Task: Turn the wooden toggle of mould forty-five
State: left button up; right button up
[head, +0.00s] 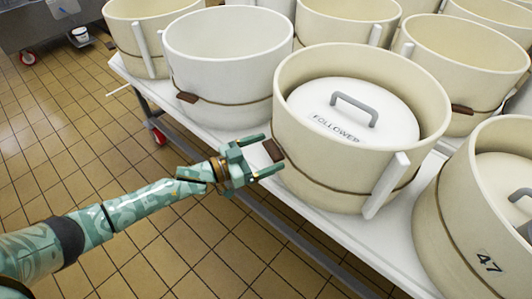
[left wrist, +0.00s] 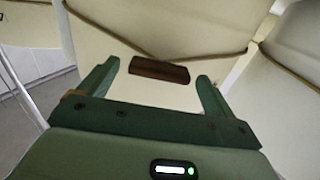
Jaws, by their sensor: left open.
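A cream round mould (head: 325,165) with a lid marked FOLLOWER (head: 345,108) stands on the white table. A cord runs around its side, and a small dark brown wooden toggle (head: 272,150) sits on the cord at its left. I see no number on this mould. My left gripper (head: 268,154) is open, its two green fingers on either side of the toggle. In the left wrist view the toggle (left wrist: 159,71) lies crosswise between the open fingertips, a little beyond them. I cannot tell whether a finger touches it. My right gripper is not in view.
An upright pale slat (head: 386,185) leans on the mould's right front. Tiled floor (head: 60,130) lies open at left.

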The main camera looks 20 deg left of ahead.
pick_arm(q)
jog(key=shift+w+d, duration=0.15)
jog(key=shift+c, duration=0.5)
jog(key=c, duration=0.9)
jog(key=shift+m, duration=0.4)
jog(key=shift+r+m+p, duration=0.1)
jog(key=shift+m+p, duration=0.2)
jog(key=shift+m, duration=0.3)
jog(key=m, duration=0.2)
jog(key=shift+m, duration=0.3)
jog(key=m, duration=0.3)
jog(key=shift+d+m+p, duration=0.1)
jog(key=shift+m+p, duration=0.2)
jog(key=shift+p, duration=0.05)
jog(key=m, duration=0.6)
jog(key=m+b, duration=0.1)
jog(key=m, duration=0.2)
jog(key=shift+s+f+m, duration=0.2)
jog(key=shift+f+m, duration=0.1)
jog(key=shift+f, duration=0.05)
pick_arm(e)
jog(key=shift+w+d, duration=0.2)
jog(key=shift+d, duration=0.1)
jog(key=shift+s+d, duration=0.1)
